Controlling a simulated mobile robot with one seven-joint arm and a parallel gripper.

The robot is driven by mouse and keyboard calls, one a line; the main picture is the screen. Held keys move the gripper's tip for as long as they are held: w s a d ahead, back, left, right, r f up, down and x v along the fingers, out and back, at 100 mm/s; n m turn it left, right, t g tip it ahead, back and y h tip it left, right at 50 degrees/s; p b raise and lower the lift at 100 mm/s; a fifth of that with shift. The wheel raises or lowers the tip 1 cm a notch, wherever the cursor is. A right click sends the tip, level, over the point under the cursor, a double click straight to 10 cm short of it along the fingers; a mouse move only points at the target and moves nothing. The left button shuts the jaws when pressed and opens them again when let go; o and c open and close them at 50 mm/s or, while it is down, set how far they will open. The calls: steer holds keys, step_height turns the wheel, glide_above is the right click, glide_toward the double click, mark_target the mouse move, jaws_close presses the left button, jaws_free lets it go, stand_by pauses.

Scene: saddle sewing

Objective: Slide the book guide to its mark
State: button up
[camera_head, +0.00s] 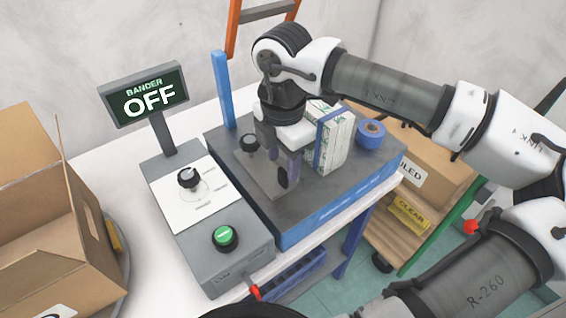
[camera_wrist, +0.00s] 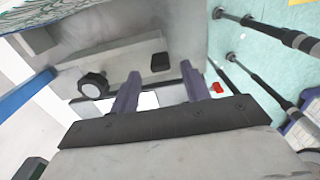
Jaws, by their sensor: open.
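The book guide appears to be the grey metal piece (camera_head: 262,172) on the bander's dark top. It has a black knob (camera_head: 249,145) and a small black tab (camera_head: 283,178). The guide (camera_wrist: 120,70) also shows in the wrist view, with its knob at the left. My gripper (camera_head: 284,168) is open and points down at the guide's tab end. In the wrist view its two purple fingers (camera_wrist: 158,76) stand apart, with the black tab just beyond and between their tips. Contact cannot be told. I cannot make out the mark.
A banded book stack (camera_head: 330,145) stands right behind my gripper, with a blue tape roll (camera_head: 371,134) beside it. A blue post (camera_head: 222,90) rises at the bander's back left. The control box (camera_head: 210,245) and an OFF display (camera_head: 147,97) are left. An open carton (camera_head: 50,215) is far left.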

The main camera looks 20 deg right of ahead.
step_height(320, 180, up, 10)
steer(key=p, duration=0.4)
steer(key=shift+f, duration=0.15)
